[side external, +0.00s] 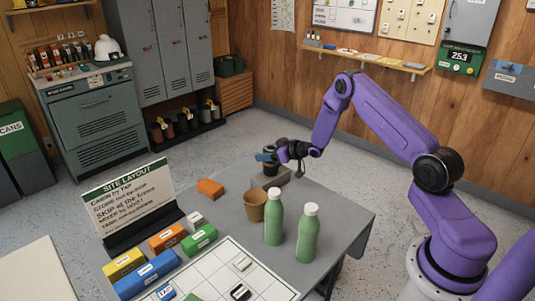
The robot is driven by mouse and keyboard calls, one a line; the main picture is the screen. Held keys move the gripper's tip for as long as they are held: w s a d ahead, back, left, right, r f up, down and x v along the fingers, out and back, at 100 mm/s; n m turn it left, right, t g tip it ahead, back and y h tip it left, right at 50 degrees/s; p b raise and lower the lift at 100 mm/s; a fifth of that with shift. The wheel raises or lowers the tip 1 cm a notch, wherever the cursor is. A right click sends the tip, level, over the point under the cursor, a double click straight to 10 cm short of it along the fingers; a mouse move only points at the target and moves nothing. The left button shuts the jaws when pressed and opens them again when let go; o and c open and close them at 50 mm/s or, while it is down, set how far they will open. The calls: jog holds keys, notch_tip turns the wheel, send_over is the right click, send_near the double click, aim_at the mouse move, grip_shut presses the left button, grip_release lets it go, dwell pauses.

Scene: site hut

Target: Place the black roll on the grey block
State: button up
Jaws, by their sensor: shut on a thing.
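The grey block (284,178) lies near the far edge of the grey table. The black roll (271,168) is at the left part of the block's top, and the picture is too small to tell whether it touches the block. My gripper (271,159) is shut on the black roll from above and hides its upper part. A small blue piece shows at the left of my gripper.
A brown cup (255,206) and two green bottles (274,224) with white caps stand in front of the block. An orange block (210,188) lies to the left. The site layout sign (130,200), several coloured blocks and a white grid sheet (215,270) fill the near left.

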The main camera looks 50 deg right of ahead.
jog(key=shift+f, duration=0.15)
jog(key=o, duration=1.1)
jog(key=shift+o, duration=0.2)
